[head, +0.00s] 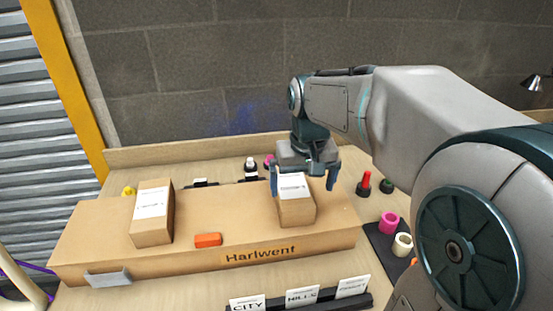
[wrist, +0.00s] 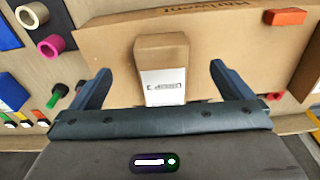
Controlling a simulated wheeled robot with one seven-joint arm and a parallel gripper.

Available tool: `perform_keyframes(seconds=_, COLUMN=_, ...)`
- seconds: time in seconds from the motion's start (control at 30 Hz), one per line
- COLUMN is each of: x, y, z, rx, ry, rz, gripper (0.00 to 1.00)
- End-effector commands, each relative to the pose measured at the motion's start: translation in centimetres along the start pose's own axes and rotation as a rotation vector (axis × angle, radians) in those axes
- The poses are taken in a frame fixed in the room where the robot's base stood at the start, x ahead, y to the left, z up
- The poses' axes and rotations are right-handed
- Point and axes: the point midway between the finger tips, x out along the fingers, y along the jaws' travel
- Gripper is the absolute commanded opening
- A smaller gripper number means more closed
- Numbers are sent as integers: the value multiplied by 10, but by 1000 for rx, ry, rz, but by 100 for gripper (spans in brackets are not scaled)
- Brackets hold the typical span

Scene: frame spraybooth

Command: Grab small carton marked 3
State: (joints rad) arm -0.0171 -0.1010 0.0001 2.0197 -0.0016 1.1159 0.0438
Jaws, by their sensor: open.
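A small brown carton (head: 297,212) with a white label stands on the large cardboard box (head: 105,228) at its right end. It also shows in the wrist view (wrist: 162,48), between my two fingers, with dark print on its label too small to read surely. My gripper (head: 303,183) is open and empty, above and behind that carton, with one finger on each side. In the wrist view my gripper (wrist: 160,72) shows a gap between each finger and the carton. A second small carton (head: 152,213) with a white label stands at the box's left end. I cannot make out a 3 on either.
An orange block (head: 208,240) lies on the large box between the cartons. A grey piece (head: 108,278) is at its front left edge. Bottles, a pink ring (head: 389,222) and a cream ring (head: 402,244) stand around it. Label cards (head: 302,296) stand in front.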

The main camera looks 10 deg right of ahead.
Motion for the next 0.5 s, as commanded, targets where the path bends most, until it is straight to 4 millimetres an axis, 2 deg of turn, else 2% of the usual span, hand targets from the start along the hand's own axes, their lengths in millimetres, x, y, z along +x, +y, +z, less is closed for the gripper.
perform_keyframes(seconds=0.03, x=-12, y=-2, z=-21, rx=-1, ry=-21, rz=0, gripper=100)
perform_keyframes(seconds=0.2, x=-25, y=-5, z=-70, rx=3, ry=-72, rz=2, gripper=100)
perform_keyframes(seconds=0.33, x=-28, y=-5, z=-91, rx=7, ry=-97, rz=3, gripper=100)
perform_keyframes(seconds=0.5, x=-22, y=-5, z=-100, rx=9, ry=-110, rz=4, gripper=100)
